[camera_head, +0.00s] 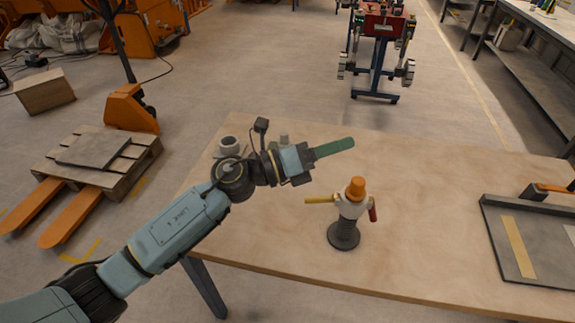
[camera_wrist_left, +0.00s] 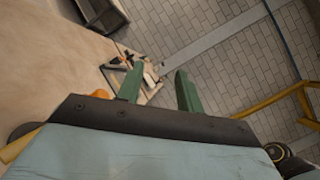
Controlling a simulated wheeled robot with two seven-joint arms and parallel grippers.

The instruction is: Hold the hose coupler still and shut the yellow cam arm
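The hose coupler (camera_head: 352,208) stands upright on a dark round base (camera_head: 343,236) on the table, its pale body topped by an orange cap (camera_head: 356,187). The yellow cam arm (camera_head: 320,199) sticks out sideways to the left. A red cam arm (camera_head: 373,211) hangs down along the right side. My left gripper (camera_head: 335,148) is above and behind the coupler, apart from it. In the left wrist view its green fingers (camera_wrist_left: 158,90) are spread with nothing between them. An orange piece (camera_wrist_left: 100,94), probably the cap, shows there beyond the gripper body. My right gripper is not in view.
The wooden table (camera_head: 440,190) is clear around the coupler. A grey tray (camera_head: 545,240) with a yellow strip lies at the right end. A grey ring-shaped part (camera_head: 231,144) and a small grey cylinder (camera_head: 284,139) stand at the back left, near my left arm.

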